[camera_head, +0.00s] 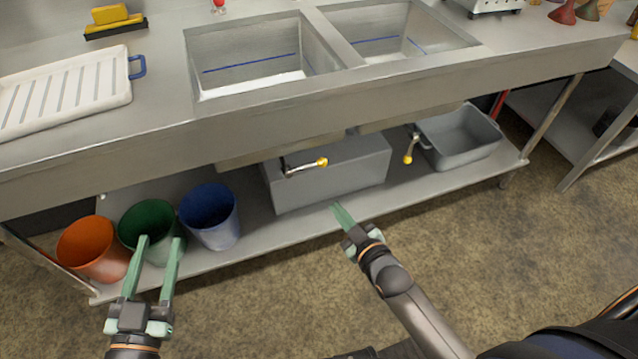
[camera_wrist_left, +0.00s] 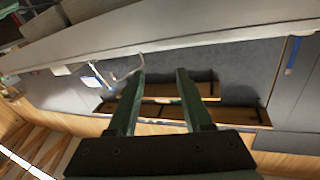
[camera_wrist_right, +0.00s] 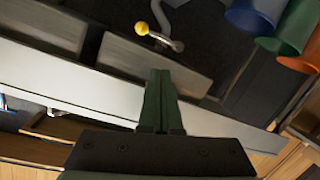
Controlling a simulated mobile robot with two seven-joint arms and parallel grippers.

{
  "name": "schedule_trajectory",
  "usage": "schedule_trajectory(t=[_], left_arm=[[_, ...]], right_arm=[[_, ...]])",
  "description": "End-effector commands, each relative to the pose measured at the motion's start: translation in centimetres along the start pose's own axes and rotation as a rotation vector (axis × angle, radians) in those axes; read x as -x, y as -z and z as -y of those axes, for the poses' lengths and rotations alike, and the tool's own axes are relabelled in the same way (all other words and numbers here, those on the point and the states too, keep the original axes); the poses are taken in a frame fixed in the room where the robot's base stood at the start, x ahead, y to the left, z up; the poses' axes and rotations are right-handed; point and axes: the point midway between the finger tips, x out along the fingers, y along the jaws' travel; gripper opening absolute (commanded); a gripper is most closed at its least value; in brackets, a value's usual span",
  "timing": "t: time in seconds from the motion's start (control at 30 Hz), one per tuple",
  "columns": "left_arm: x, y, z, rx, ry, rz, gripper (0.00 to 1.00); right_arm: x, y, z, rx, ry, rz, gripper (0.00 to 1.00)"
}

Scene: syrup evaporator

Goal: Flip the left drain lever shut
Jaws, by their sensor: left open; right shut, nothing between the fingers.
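The left drain lever (camera_head: 305,166) is a metal handle with a yellow knob under the left sink basin. In the head view it lies roughly level, its knob pointing right. The yellow knob (camera_wrist_right: 141,29) and its bent pipe also show in the right wrist view, beyond the fingers. My right gripper (camera_head: 338,209) is shut and empty, below and slightly right of the knob, apart from it. My left gripper (camera_head: 160,241) is open and empty, in front of the green bucket (camera_head: 150,222), far left of the lever.
A second yellow-knobbed lever (camera_head: 410,150) hangs downward under the right basin. A grey box (camera_head: 340,180) stands behind the left lever, a grey tub (camera_head: 460,138) at right. Blue (camera_head: 210,218) and orange (camera_head: 90,250) buckets stand at left. The counter's front edge (camera_head: 260,135) overhangs the levers.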

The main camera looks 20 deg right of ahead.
Motion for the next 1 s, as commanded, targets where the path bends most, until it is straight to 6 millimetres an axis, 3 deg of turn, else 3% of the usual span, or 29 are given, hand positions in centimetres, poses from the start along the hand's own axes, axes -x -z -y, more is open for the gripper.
schedule_trajectory(t=[0.03, 0.1, 0.33, 0.6, 1.0], left_arm=[[0.0, -0.6, -0.4, -0.024, -0.003, -0.084, 0.5], [0.2, 0.8, -0.6, -0.054, -0.006, -0.191, 0.5], [1.9, 4.7, -1.4, -0.124, -0.017, -0.449, 0.5], [2.7, 6.5, -1.7, -0.147, -0.021, -0.531, 0.5], [2.6, 6.4, -1.6, -0.145, -0.021, -0.526, 0.5]], right_arm=[[-2.1, -1.7, 0.2, 0.035, -0.025, -0.051, 0.0], [-4.1, -1.7, -0.2, 0.085, -0.056, -0.116, 0.0], [-8.0, -1.0, -1.3, 0.203, -0.138, -0.264, 0.0], [-8.9, -0.1, -1.9, 0.241, -0.167, -0.312, 0.0], [-8.8, 0.1, -1.8, 0.239, -0.166, -0.31, 0.0]])
